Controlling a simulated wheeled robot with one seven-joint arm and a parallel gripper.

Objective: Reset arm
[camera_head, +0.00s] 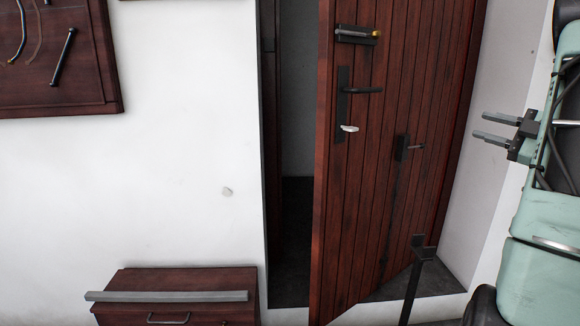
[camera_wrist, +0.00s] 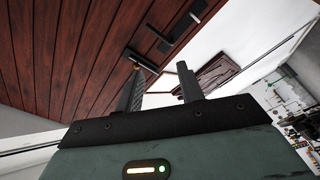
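My gripper (camera_head: 480,125) is at the right of the head view, in front of the white wall beside the door. Its two grey fingers point left and stand apart with nothing between them. In the wrist view the dark fingers of my gripper (camera_wrist: 160,68) also show spread and empty. The wooden door (camera_head: 390,180) stands ajar to the left of my gripper, with a visible gap between them. The door also fills the upper left of the wrist view (camera_wrist: 60,60).
The door carries a bolt (camera_head: 357,35), a lever handle (camera_head: 362,90) and a white key-like piece (camera_head: 349,129). A dark opening shows left of the door. A wooden chest (camera_head: 245,281) with a grey bar (camera_head: 165,296) stands low left. A wall board (camera_head: 90,60) hangs upper left.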

